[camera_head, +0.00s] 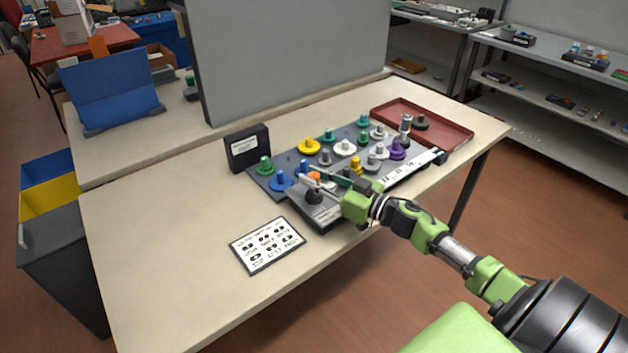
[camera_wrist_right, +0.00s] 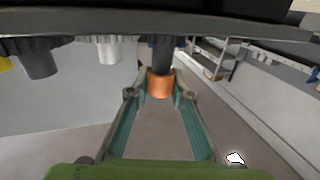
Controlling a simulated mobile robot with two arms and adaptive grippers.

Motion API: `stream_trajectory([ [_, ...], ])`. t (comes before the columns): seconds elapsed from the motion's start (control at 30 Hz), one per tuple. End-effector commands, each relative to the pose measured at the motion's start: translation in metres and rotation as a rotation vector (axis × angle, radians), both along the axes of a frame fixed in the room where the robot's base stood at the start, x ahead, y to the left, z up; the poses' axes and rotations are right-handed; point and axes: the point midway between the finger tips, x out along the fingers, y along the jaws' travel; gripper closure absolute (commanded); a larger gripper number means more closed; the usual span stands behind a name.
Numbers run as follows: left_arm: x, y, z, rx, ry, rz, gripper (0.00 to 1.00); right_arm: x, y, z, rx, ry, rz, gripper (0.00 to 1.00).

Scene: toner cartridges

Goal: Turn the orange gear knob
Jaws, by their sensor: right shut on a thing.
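In the right wrist view the orange knob (camera_wrist_right: 160,84) sits at the end of a dark shaft (camera_wrist_right: 162,52), between the fingertips of my right gripper (camera_wrist_right: 160,95). The fingers are shut on its sides. Whether the knob is turned cannot be told. My left gripper is not in view.
Close around are a blue gear (camera_head: 281,180), a green gear (camera_head: 264,166) and a yellow gear (camera_head: 308,146). A black box (camera_head: 247,148) stands behind left, a red tray (camera_head: 455,142) right. A printed card (camera_head: 267,246) lies in front; the table's left front is clear.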

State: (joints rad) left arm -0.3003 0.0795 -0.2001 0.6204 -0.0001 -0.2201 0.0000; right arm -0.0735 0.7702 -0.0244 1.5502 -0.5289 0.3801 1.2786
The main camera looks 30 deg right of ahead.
Motion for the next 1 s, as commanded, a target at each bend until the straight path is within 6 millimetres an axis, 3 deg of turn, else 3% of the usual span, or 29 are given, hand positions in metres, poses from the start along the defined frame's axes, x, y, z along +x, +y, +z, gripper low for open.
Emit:
stream_trajectory([
  [0.3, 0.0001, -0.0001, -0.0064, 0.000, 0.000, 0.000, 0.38, 0.0005, -0.0007, -0.0011, -0.001, 0.002, 0.108, 1.00],
  [0.8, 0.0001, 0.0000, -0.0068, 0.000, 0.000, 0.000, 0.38, 0.0001, -0.0001, -0.0017, 0.000, 0.003, 0.125, 1.00],
  [0.83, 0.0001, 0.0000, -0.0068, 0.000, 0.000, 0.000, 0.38, 0.0001, -0.0001, -0.0017, 0.000, 0.003, 0.125, 0.77],
  [0.9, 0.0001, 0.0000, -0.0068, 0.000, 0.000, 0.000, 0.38, 0.0001, -0.0001, -0.0018, 0.000, 0.003, 0.125, 0.62],
  [1.0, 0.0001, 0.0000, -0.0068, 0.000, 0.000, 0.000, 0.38, 0.0002, 0.0001, -0.0016, 0.000, 0.003, 0.125, 0.62],
])
